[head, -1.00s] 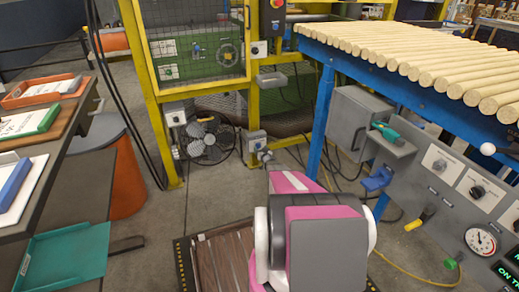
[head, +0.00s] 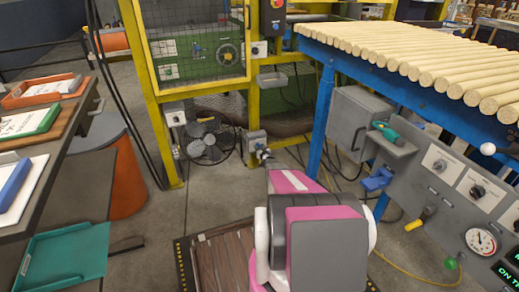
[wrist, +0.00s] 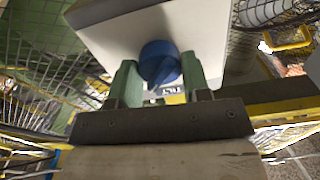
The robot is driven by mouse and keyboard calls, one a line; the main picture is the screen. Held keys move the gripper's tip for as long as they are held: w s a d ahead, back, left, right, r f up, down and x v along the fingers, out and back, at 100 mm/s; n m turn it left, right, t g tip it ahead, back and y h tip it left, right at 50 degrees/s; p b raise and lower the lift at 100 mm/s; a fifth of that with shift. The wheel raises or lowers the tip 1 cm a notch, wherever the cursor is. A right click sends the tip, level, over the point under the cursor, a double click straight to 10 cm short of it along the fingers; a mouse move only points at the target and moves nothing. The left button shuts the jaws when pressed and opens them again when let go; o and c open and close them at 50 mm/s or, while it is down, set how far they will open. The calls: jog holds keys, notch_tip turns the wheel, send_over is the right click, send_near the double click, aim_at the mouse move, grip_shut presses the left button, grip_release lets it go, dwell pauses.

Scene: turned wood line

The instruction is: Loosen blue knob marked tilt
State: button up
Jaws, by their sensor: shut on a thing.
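The blue knob (wrist: 160,60) sits on the face of a pale grey box (wrist: 205,35) in the wrist view. A yellow label reading TILT (wrist: 174,91) shows below the knob, partly hidden by my gripper. My gripper (wrist: 160,75) has its two green fingers on either side of the knob, shut on it. In the head view, a small grey box (head: 254,138) on the yellow frame is at the end of my arm. My fingers are too small and too covered there to make out, and the knob is not clear.
A yellow machine frame (head: 154,110) with mesh stands around the box. A fan (head: 207,140) is to its left. A blue-framed table with wooden rods (head: 400,55) and a grey control panel (head: 455,190) are to the right. Floor (head: 215,195) is bare in front of the fan.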

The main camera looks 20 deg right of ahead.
jog(key=shift+n, duration=0.3)
jog(key=n, duration=0.3)
jog(key=shift+n, duration=0.4)
jog(key=n, duration=0.9)
jog(key=shift+n, duration=2.3)
jog(key=o, duration=0.9)
